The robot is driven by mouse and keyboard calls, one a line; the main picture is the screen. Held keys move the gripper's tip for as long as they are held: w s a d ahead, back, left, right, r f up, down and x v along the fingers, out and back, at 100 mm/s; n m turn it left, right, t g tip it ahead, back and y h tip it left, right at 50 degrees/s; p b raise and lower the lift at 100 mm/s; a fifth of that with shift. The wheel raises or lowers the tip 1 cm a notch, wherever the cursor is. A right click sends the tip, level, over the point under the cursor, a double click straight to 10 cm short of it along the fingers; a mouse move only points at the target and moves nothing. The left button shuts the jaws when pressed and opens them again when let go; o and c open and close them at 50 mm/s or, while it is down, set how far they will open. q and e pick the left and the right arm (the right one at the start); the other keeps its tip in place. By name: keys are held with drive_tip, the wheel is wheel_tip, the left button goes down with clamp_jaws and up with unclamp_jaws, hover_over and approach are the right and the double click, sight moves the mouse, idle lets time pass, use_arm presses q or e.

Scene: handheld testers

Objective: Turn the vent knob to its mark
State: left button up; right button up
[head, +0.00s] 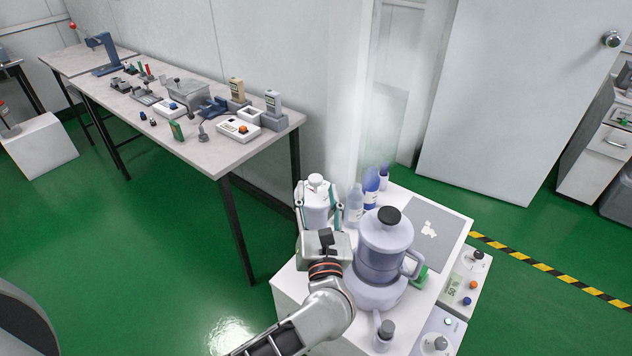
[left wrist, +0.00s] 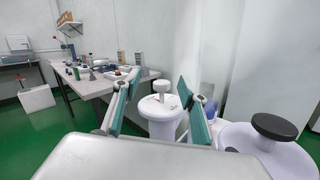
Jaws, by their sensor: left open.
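A white pot (head: 316,207) with a white mushroom-shaped knob (head: 316,180) on its lid stands at the back left corner of the white bench. I take this to be the vent knob; it also shows in the left wrist view (left wrist: 162,86). Small dark and red marks lie on the lid (left wrist: 153,105) around its stem, too small to read. My left gripper (head: 318,191) is open, its teal-lined fingers on either side of the pot and knob. In the left wrist view the fingers (left wrist: 158,84) frame the knob with gaps on both sides. My right gripper is out of view.
A large lidded jug (head: 386,246) stands close right of my left gripper. Blue-tinted bottles (head: 371,184) stand just behind. A long table (head: 215,150) with instruments stands at the left.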

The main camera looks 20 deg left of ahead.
sight(316, 183)
use_arm(q)
drive_tip(key=f+n+g, duration=0.1)
drive_tip(key=w+f+n, duration=0.1)
drive_tip(key=n, duration=0.1)
drive_tip(key=shift+w+d+f+g, duration=0.15)
drive_tip(key=shift+f+g, duration=0.15)
drive_tip(key=shift+g, duration=0.1)
drive_tip(key=x, duration=0.7)
drive_tip(key=shift+w+a, duration=0.2)
drive_tip(key=c, duration=1.1)
